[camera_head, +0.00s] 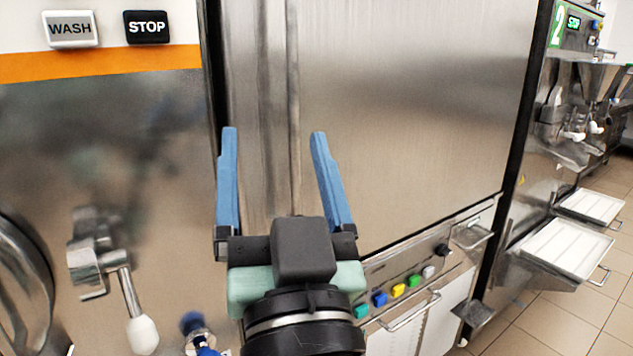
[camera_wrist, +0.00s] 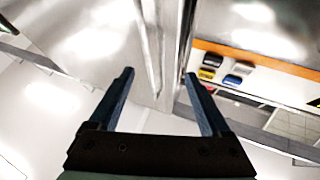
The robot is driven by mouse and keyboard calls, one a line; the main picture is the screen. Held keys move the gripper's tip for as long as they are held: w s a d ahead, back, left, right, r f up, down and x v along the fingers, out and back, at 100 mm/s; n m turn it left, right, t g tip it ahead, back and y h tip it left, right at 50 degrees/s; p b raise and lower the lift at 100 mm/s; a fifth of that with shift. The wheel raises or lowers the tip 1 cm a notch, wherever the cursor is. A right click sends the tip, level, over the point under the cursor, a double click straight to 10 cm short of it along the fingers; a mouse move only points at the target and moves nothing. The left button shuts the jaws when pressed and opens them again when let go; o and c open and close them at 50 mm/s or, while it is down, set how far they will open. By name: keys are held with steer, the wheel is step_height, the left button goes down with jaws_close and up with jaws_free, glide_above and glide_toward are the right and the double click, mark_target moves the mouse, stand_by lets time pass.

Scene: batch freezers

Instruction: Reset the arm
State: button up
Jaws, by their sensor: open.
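My gripper (camera_head: 274,135) is in the middle of the head view, with its two blue fingers spread wide apart and nothing between them. It points at the steel front of a machine (camera_head: 400,110). In the wrist view my gripper (camera_wrist: 158,75) also shows open and empty, with steel panels (camera_wrist: 85,35) beyond the fingertips. The exact gap between the fingertips and the steel cannot be told.
At left are a WASH button (camera_head: 70,29), a STOP button (camera_head: 147,27) and a metal lever with white knob (camera_head: 143,335). Coloured buttons (camera_head: 397,291) sit below the gripper's right. White trays (camera_head: 566,248) stick out at right above tiled floor (camera_head: 560,318).

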steer(key=s+d+r+t+h, duration=0.2)
steer(key=s+r+h, duration=0.15)
steer(key=r, duration=0.25)
steer(key=s+d+r+t+h, duration=0.2)
steer(key=s+r, duration=0.2)
steer(key=r, duration=0.3)
step_height(320, 180, up, 18)
steer(key=p, duration=1.9)
steer(key=shift+w+a+f+m+y, duration=0.25)
steer(key=shift+w+a+m+y, duration=0.05)
steer(key=shift+w+a+y, duration=0.15)
steer(key=shift+c, duration=0.2)
